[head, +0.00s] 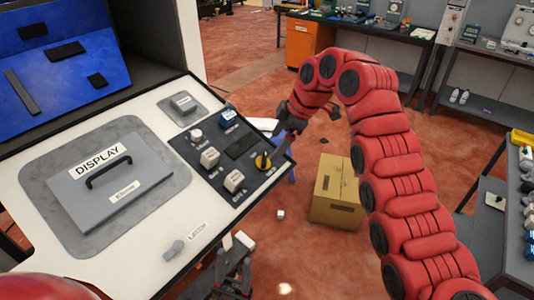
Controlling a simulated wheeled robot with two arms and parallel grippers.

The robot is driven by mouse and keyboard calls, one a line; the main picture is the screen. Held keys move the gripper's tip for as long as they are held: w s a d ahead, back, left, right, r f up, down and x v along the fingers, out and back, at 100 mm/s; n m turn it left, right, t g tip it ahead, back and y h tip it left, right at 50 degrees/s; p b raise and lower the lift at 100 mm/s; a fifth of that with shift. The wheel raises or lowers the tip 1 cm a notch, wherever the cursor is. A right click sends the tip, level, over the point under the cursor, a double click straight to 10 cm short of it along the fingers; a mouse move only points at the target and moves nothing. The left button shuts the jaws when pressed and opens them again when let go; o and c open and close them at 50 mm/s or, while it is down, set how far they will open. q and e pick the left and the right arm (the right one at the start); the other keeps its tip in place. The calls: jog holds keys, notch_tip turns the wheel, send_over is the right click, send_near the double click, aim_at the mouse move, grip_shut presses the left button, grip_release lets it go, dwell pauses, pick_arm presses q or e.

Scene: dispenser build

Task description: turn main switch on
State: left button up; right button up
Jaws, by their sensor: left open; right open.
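A slanted white console (40,200) fills the left of the head view. On its dark control plate (205,178) is a yellow and black rotary knob (262,162) at the right edge; it may be the main switch, but I cannot read a label. My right gripper (283,148) is open, right beside this knob at the console's right edge. I cannot tell whether it touches the knob. My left gripper (234,262) is open and empty, low at the console's front edge, well below the knob.
A grey DISPLAY cover (110,185) with a black handle lies on the console. A cardboard box (336,190) stands on the floor. Benches (490,60) stand behind and right.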

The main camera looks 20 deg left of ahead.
aim_at(266, 158)
jog(key=p+x, duration=0.2)
jog(key=x, duration=0.4)
jog(key=shift+a, duration=0.1)
jog(key=shift+w+a+f, duration=0.1)
jog(key=shift+a+f, duration=0.1)
jog(key=shift+f, duration=0.35)
jog(key=c, duration=1.4)
jog(key=shift+o, duration=0.2)
jog(key=shift+f+m+b, duration=0.2)
jog(key=shift+m+b, duration=0.5)
jog(key=shift+b, duration=0.15)
jog(key=shift+m+b, duration=0.7)
jog(key=shift+b, duration=0.1)
jog(key=m+b, duration=0.2)
jog(key=shift+r+m, duration=0.1)
jog(key=shift+m, duration=0.3)
jog(key=shift+r+m+t+b, duration=0.1)
jog(key=shift+m+t+b, duration=0.2)
jog(key=shift+m+b, duration=0.5)
